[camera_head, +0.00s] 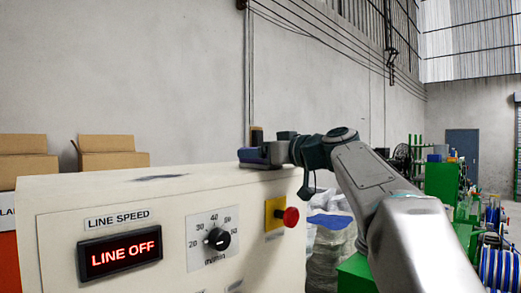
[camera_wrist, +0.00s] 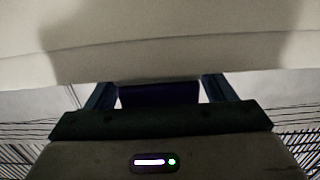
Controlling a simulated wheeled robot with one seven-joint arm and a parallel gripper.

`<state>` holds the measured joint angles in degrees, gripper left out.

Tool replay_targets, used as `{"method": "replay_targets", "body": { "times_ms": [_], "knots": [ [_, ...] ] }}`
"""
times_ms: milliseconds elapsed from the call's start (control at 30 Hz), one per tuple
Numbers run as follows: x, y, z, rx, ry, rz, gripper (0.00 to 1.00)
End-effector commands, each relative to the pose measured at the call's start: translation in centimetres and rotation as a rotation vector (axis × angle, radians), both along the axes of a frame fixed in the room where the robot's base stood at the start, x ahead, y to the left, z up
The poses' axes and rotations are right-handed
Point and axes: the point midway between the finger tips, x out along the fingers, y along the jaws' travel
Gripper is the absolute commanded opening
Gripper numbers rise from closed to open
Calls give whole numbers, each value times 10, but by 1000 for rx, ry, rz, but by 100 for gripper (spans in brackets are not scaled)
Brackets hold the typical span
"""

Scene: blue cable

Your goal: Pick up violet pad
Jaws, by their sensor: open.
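The violet pad (camera_wrist: 158,94) shows dark in the wrist view, between the two fingers of my gripper (camera_wrist: 160,86). The fingers are apart, with a gap on each side of the pad. In the head view my gripper (camera_head: 268,154) is low at the right end of the cream control cabinet's top (camera_head: 205,177). A blue-violet shape shows at its tip there; I cannot tell pad from finger. The pad's far side and what it rests on are hidden.
The cabinet front carries a lit LINE OFF display (camera_head: 120,254), a speed knob (camera_head: 217,238) and a red button (camera_head: 291,217). Cardboard boxes (camera_head: 112,151) stand behind at left. Green machinery (camera_head: 441,181) and cable reels (camera_head: 497,266) are at right. The cabinet top is mostly clear.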

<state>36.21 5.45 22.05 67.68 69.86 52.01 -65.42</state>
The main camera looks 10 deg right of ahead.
Motion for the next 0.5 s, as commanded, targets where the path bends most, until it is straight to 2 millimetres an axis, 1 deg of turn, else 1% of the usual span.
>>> {"method": "replay_targets", "body": {
  "times_ms": [100, 300, 333, 367, 400, 500],
  "knots": [
    [4, 4, 0, 0, 0, 1, 76],
    [4, 4, -1, 0, 0, 0, 76],
    [4, 4, -1, 0, 0, 1, 71],
    [4, 4, -1, 0, 0, 0, 62],
    [4, 4, -1, 0, 0, 0, 51],
    [4, 4, -1, 0, 0, 0, 25]
  ]
}}
